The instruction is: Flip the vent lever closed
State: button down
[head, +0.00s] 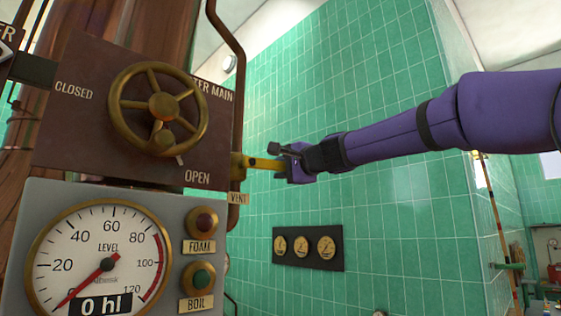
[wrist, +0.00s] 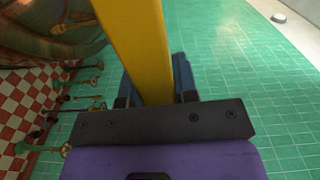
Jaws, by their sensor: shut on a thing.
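The vent lever (head: 258,162) is a yellow bar sticking out to the right from the pipe beside the water main panel, above a small "VENT" label (head: 238,198). It lies about horizontal in the head view. My gripper (head: 284,164) is shut on its outer end, coming from the right. In the wrist view the yellow lever (wrist: 137,45) runs up from between my gripper's fingers (wrist: 158,85) toward the top edge. The fingertips are partly hidden by the lever and the gripper body.
A brass handwheel (head: 158,108) sits on the brown panel, left of the lever. Below are a level gauge (head: 100,262) reading 0 hl and the foam (head: 202,222) and boil (head: 198,279) buttons. A vertical copper pipe (head: 238,90) passes the lever's base. Small gauges (head: 307,248) hang on the green wall.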

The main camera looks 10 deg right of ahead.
jog(key=shift+f+m, duration=0.55)
jog(key=shift+m, duration=0.05)
jog(key=shift+f, duration=0.1)
jog(key=c, duration=0.9)
grip_release()
jog(key=v, duration=1)
jog(key=shift+s+d, duration=0.3)
